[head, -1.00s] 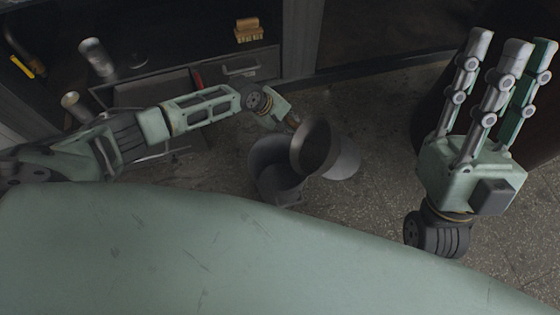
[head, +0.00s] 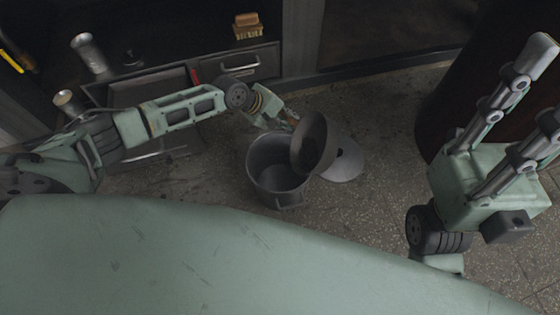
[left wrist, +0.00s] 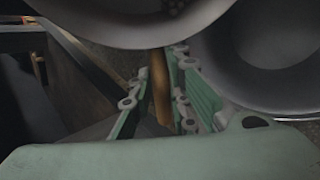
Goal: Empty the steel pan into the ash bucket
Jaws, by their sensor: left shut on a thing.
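The steel pan (head: 309,141), a dark round bowl, is tilted on its side above the far right rim of the ash bucket (head: 258,178), its mouth turned towards the left. My left gripper (head: 291,120) is shut on the pan's brown handle (left wrist: 161,90). The bucket is grey, open and upright on the floor, with a dark inside. In the left wrist view the pan (left wrist: 125,28) fills the top, and the bucket's rim shows at the right (left wrist: 225,75). What lies in either is too dark to tell. My right gripper (head: 530,95) is open and empty, partly cut off at the right.
A round grey lid (head: 347,163) lies on the floor right of the bucket. Behind stands a dark cabinet with a drawer (head: 245,65), metal cylinders (head: 90,53) and a brush (head: 247,25). A large dark round object (head: 455,85) stands at the right. Floor between is clear.

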